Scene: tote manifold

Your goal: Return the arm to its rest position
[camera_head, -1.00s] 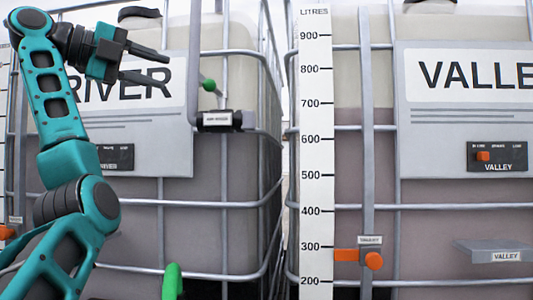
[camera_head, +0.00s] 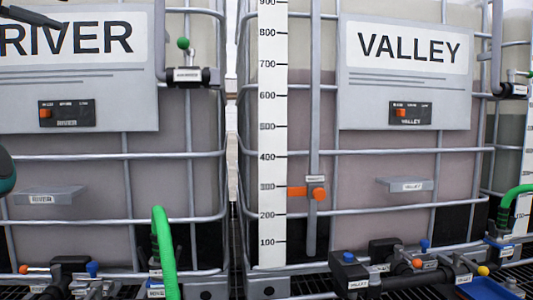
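A dark finger of my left gripper (camera_head: 35,17) shows at the top left edge, in front of the RIVER sign (camera_head: 75,110). The rest of that gripper is out of the picture, so its opening cannot be judged. A small teal and black piece of my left arm (camera_head: 5,172) shows at the left edge. I see nothing held at the visible finger. My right arm and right gripper are not in view.
The RIVER tote and the VALLEY tote (camera_head: 385,165) stand side by side in metal cages. A litre scale (camera_head: 272,130) and an orange marker (camera_head: 318,194) are on the VALLEY tote. Below are black valves (camera_head: 349,275) and a green hose (camera_head: 163,245).

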